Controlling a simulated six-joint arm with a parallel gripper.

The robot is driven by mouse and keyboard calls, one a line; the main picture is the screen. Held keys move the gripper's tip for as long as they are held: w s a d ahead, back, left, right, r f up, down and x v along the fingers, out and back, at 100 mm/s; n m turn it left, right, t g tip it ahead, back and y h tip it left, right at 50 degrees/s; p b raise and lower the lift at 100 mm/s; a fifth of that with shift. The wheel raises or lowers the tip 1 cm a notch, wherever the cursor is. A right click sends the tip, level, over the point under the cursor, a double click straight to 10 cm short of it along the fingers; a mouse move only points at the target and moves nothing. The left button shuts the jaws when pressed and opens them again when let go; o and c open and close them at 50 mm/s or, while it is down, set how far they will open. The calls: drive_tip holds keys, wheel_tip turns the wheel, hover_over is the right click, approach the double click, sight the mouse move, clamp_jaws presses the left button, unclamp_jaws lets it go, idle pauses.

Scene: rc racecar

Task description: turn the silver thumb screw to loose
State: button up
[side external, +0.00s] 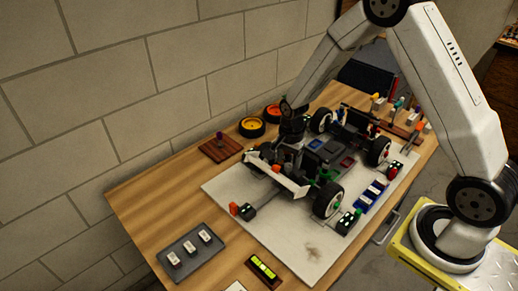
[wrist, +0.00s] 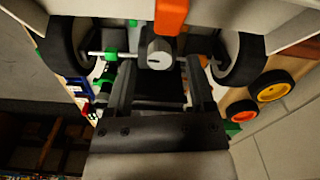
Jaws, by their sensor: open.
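The silver thumb screw (wrist: 156,54) shows in the wrist view as a pale grey round knob with a dark mark on its face, at one end of the race car. In the side view I cannot make it out. My gripper (wrist: 160,68) is open, one finger on each side of the knob's near end. I cannot tell whether the fingers touch it. In the side view my gripper (side external: 287,140) is low over the car (side external: 318,150), partly hidden by the car's parts. The car stands on a pale board.
An orange part (wrist: 172,15) rises just behind the knob. Car wheels (wrist: 240,55) flank my gripper. Yellow and orange wheels (side external: 252,127) lie near the wall. A grey switch panel (side external: 190,250) sits at the table's near-left corner. Table space left of the board is mostly clear.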

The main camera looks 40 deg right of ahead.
drive_tip(key=shift+f, duration=0.75)
clamp_jaws()
drive_tip(key=shift+n, duration=3.2)
